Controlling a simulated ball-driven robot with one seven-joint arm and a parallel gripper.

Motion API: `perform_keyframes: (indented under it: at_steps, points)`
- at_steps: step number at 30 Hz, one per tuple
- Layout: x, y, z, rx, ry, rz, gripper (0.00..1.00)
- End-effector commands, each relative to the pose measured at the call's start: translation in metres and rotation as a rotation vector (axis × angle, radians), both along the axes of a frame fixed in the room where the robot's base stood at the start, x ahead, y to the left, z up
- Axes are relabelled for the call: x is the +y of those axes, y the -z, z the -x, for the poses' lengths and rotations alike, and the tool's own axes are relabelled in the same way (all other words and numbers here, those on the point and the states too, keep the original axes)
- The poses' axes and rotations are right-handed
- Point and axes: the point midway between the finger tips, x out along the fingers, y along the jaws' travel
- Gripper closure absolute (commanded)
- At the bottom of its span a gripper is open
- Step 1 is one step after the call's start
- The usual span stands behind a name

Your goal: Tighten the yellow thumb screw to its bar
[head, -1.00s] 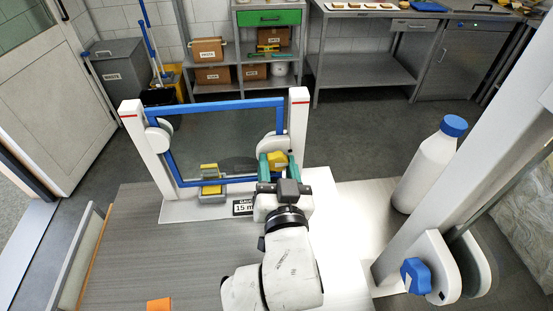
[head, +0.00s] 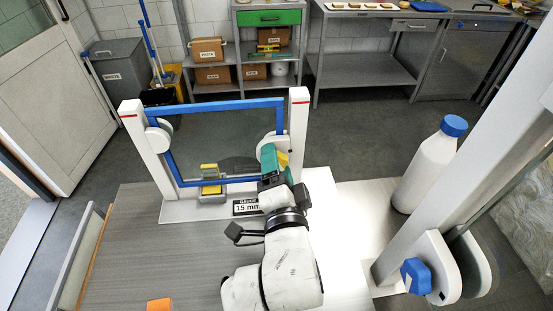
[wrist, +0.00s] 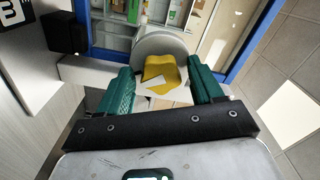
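The yellow thumb screw (head: 284,158) sits on the round white clamp at the right upright post (head: 299,125) of the blue-framed clear screen (head: 225,104). My gripper (head: 272,168) is at the screw, and its green fingers partly hide it in the head view. In the wrist view the yellow screw (wrist: 160,75) shows between the two green fingers of my gripper (wrist: 160,80). Narrow gaps show on both sides of the screw, so the fingers are open around it. How far the screw is seated against its bar cannot be seen.
A yellow-topped grey block (head: 212,192) and a "15 mm" gauge plate (head: 247,207) stand left of my gripper. A blue-capped white bottle (head: 430,165) and another post with a blue knob (head: 416,276) are at right. An orange block (head: 158,304) lies at the front. The left tabletop is clear.

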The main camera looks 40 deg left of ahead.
Motion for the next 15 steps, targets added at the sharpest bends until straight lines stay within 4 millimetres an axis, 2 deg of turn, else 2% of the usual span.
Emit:
perform_keyframes:
  at_steps: [8, 15]
  points:
    - [-0.002, 0.0, 0.002, -0.002, 0.0, 0.001, 0.34]
    - [-0.015, 0.001, 0.013, -0.003, 0.0, 0.001, 0.34]
